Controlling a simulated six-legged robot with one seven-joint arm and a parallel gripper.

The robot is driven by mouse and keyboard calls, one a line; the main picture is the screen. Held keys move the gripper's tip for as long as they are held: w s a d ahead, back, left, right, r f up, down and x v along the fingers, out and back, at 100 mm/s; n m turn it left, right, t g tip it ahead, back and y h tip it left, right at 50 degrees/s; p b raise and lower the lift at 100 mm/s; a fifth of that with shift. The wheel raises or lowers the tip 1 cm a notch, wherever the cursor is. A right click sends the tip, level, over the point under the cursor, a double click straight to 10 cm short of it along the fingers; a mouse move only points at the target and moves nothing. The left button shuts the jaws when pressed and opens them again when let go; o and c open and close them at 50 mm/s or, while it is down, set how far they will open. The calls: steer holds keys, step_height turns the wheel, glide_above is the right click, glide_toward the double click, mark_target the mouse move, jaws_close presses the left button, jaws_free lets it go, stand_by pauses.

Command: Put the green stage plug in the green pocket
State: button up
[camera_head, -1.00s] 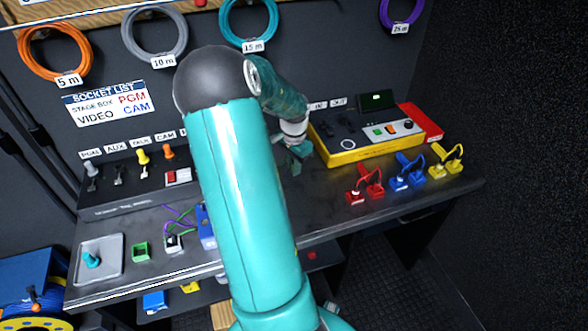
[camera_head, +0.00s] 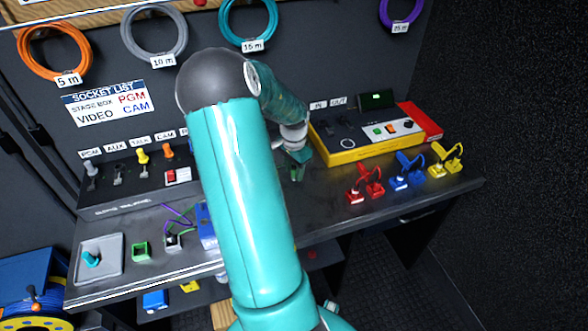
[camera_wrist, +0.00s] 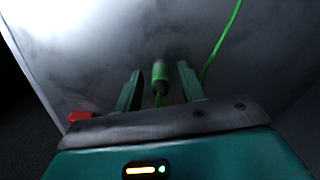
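The green stage plug (camera_wrist: 160,76) shows in the wrist view, lying on a grey surface between my two fingers, with gaps on both sides. A thin green cable (camera_wrist: 222,45) runs up beside it. My gripper (camera_wrist: 160,86) is open and not touching the plug. In the head view my gripper (camera_head: 297,167) is low over the middle of the bench, left of the red connectors; I cannot make out the plug there.
A grey tray (camera_head: 112,247) with a teal piece lies left of the pocket. Red (camera_head: 365,184), blue (camera_head: 406,172) and yellow connectors (camera_head: 446,159) stand at right, before a yellow-edged console (camera_head: 372,152).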

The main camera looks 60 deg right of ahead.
mark_target(294, 166)
step_height(294, 166, up, 12)
stand_by(0.4)
steer(key=shift+r, duration=0.1)
steer(key=w+a+r+n+t, duration=0.1)
steer(key=w+a+r+n, duration=0.25)
steer(key=a, duration=0.45)
steer(key=w+a+r+n+t, duration=0.1)
steer(key=w+a+r+n, duration=0.25)
steer(key=a, duration=0.45)
steer(key=w+a+r+n+t, duration=0.1)
steer(key=w+a+r+n, duration=0.25)
steer(key=a, duration=0.45)
steer(key=s+a+r+n+t, duration=0.1)
steer(key=s+a+n, duration=0.2)
steer(key=a, duration=0.8)
steer(key=s+a+r+n+t, duration=0.1)
steer(key=s+a+r+n, duration=0.1)
steer(key=a+n, duration=0.6)
steer(key=s+a, duration=0.1)
steer(key=a, duration=0.3)
steer(key=shift+r, duration=0.15)
steer(key=shift+o, duration=0.4)
steer(key=shift+s+a+n+t, duration=0.2)
steer(key=shift+a+n+t, duration=0.15)
steer(key=shift+n, duration=0.2)
